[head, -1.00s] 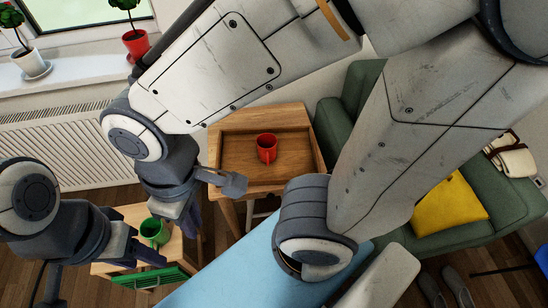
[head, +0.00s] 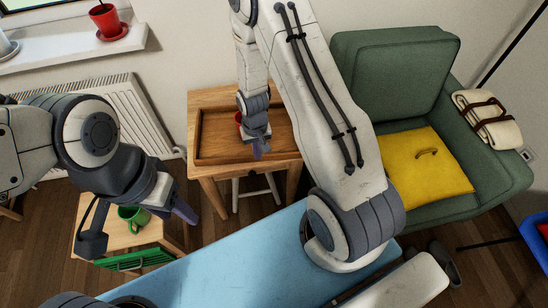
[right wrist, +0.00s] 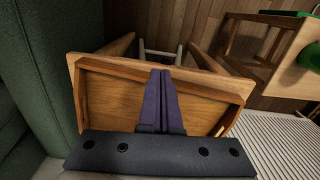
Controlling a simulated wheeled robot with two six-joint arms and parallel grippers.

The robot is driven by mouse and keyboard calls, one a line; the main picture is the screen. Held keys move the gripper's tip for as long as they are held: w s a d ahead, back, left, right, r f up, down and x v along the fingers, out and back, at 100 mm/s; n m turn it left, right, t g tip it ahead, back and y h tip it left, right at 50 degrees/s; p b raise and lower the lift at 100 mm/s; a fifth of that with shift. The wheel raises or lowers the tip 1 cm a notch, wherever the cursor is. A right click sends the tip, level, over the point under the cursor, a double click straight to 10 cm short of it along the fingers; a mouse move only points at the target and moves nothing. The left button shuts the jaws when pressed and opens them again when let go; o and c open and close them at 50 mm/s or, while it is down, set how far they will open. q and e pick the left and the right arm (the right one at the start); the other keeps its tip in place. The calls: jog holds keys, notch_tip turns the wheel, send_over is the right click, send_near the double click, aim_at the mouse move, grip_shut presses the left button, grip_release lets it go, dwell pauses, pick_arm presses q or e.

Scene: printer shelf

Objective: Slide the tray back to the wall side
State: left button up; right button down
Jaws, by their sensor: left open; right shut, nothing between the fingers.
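The brown wooden tray (head: 215,150) lies on the small wooden table (head: 210,98), with its front side near the table's front edge and bare table top behind it. The red mug (head: 238,118) is in the tray, mostly hidden by my right gripper. My right gripper (head: 257,152) is shut and empty, pointing down at the tray's front side. In the right wrist view its fingers (right wrist: 161,78) overlap the front rim of the tray (right wrist: 110,69); I cannot tell whether they touch. My left gripper (head: 138,226) is open and empty, left of the table.
A low wooden stool (head: 95,213) holds a green mug (head: 133,217) under my left gripper. A blue surface (head: 230,265) lies in front of the table. A green armchair (head: 395,80) with a yellow cushion (head: 420,172) stands right. A radiator (head: 150,125) is at the wall.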

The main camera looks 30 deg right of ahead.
jog(key=f, duration=0.3)
jog(key=w+d+f, duration=0.1)
jog(key=f, duration=0.3)
jog(key=w+f, duration=0.1)
jog(key=f, duration=0.2)
jog(key=shift+w+d+f, duration=0.1)
jog(key=shift+d+f, duration=0.05)
jog(key=shift+d, duration=0.05)
jog(key=shift+w+d+p, duration=0.15)
jog(key=shift+w+p, duration=0.15)
jog(key=shift+w, duration=0.4)
